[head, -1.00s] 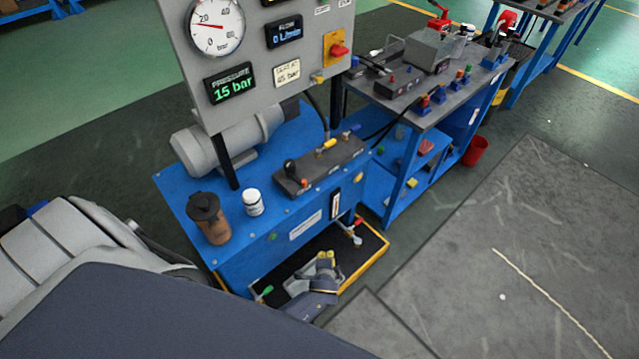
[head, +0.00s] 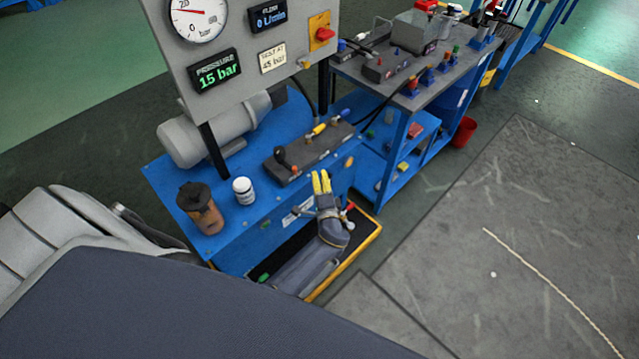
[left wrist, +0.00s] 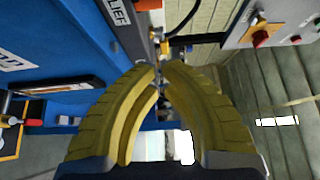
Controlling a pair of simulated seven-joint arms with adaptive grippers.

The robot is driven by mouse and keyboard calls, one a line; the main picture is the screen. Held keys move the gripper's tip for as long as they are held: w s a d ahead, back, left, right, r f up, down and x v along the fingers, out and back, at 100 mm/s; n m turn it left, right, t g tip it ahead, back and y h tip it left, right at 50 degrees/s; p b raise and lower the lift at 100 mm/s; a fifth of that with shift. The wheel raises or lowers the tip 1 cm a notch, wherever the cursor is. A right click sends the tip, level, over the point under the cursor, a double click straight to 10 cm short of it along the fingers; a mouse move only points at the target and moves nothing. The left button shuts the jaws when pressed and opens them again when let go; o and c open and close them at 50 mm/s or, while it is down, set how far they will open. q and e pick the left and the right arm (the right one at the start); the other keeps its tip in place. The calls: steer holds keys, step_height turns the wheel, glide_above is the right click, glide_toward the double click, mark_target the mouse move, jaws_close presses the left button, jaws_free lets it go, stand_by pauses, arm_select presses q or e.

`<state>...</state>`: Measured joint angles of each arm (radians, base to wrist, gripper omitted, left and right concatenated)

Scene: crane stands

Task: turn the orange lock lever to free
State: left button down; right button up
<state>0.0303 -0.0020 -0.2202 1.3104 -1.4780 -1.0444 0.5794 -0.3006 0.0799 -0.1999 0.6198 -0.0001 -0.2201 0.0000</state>
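A small orange part (head: 347,161) shows at the front edge of the blue bench, just right of my left gripper; I cannot tell for certain that it is the lock lever. In the left wrist view an orange piece (left wrist: 148,4) is cut off at the top edge, next to a label ending in "LIEF". My left gripper (head: 321,174) is in front of the bench, its yellow fingers pointing up towards the dark valve block (head: 308,150). In the left wrist view its fingertips (left wrist: 161,66) come together with nothing visible between them. My right gripper is out of view.
A brown bottle (head: 202,210) and a white jar (head: 243,190) stand on the bench left of the block. A gauge panel (head: 245,40) rises behind, with a red knob on a yellow plate (head: 322,33). A yellow-edged tray (head: 345,265) lies below my left arm.

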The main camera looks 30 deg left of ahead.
mark_target(290, 166)
arm_select(q)
steer(key=x, duration=0.5)
steer(key=shift+w+a, duration=0.2)
steer(key=shift+s+a+f, duration=0.1)
steer(key=shift+s+a, duration=0.15)
steer(key=shift+s, duration=0.25)
steer(key=shift+s+a, duration=0.25)
steer(key=shift+s, duration=0.2)
steer(key=shift+s+a, duration=0.55)
steer(key=shift+s, duration=0.25)
steer(key=shift+s, duration=0.1)
